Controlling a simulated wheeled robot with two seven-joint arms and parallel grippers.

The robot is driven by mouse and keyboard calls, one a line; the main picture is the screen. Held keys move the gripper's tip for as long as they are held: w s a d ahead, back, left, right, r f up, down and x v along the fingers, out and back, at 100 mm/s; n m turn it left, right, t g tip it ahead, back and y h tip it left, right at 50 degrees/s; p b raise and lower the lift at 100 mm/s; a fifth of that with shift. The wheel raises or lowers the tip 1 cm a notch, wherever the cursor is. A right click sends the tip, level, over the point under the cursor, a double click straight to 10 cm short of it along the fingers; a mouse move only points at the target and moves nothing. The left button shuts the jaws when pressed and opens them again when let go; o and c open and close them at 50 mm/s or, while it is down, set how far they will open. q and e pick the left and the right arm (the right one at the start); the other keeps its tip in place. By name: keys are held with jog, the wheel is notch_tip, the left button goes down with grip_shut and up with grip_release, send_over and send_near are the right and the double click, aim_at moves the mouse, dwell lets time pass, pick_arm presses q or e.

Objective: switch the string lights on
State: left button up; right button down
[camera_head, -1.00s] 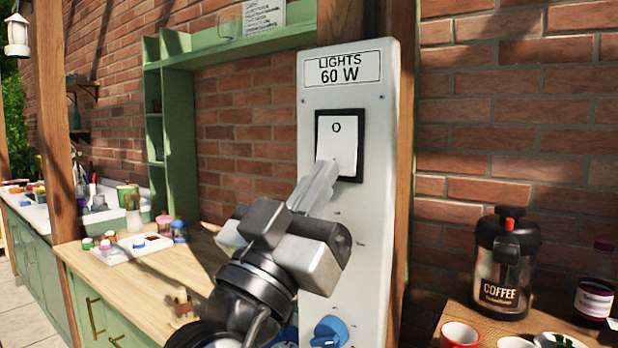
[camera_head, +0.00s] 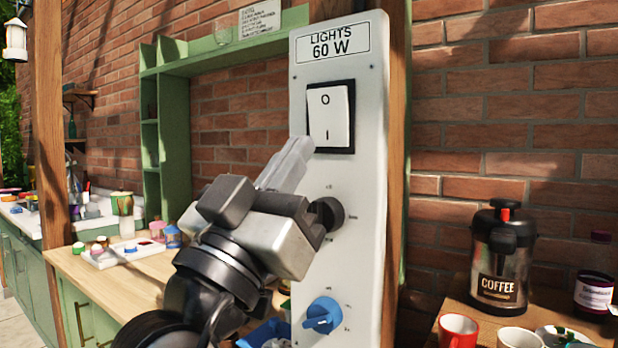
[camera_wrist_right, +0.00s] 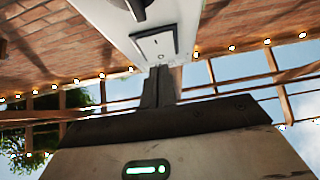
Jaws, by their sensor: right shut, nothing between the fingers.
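The white rocker switch (camera_head: 329,117) sits in a black frame on a tall white panel (camera_head: 306,88) labelled LIGHTS 60 W. Its O mark is at the top and its I mark is at the bottom. My right gripper (camera_head: 302,147) is shut and empty, its tips at the switch's lower left edge and seemingly just off it. In the right wrist view the shut fingers (camera_wrist_right: 160,78) point toward the switch (camera_wrist_right: 155,43). The string lights (camera_wrist_right: 232,48) run along the beams there, and their bulbs look bright. My left gripper is not in view.
Below the switch are a black knob (camera_head: 328,213) and a blue knob (camera_head: 323,314), the black one close to my right gripper. A coffee dispenser (camera_head: 500,255) and a red mug (camera_head: 458,330) stand on the right table. A wooden counter (camera_head: 85,283) lies at left.

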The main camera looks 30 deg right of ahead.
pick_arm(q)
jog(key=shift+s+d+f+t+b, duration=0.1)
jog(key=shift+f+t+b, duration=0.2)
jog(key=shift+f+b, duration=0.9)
pick_arm(e)
jog(key=d+f+v, duration=0.1)
jog(key=v, duration=0.9)
jog(key=shift+w+b, duration=0.2)
jog(key=shift+b, duration=0.2)
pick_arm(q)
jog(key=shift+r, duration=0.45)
pick_arm(e)
jog(key=shift+f, duration=0.1)
